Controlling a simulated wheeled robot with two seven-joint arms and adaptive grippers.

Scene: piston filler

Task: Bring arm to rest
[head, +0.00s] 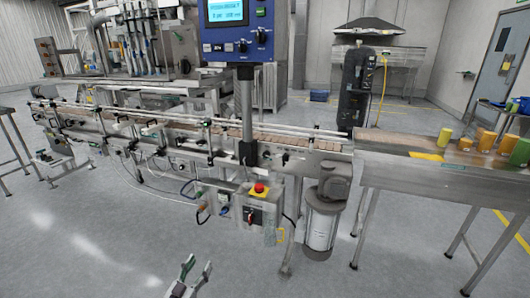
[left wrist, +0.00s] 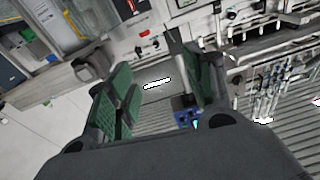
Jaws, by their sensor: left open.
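My left gripper (head: 190,274) shows at the bottom of the head view, low in front of the conveyor. Its two fingers stand apart with nothing between them. In the left wrist view its green-padded fingers (left wrist: 158,98) are spread, and the machine shows beyond them. My right gripper is in neither view. The rest of the left arm is mostly out of the head view.
A conveyor (head: 190,132) runs across the middle. A blue control panel (head: 238,28) stands on a post, above a box with a red emergency button (head: 259,188). A steel table (head: 400,169) at right carries yellow, orange and green containers (head: 484,139). The floor (head: 85,240) at front left is clear.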

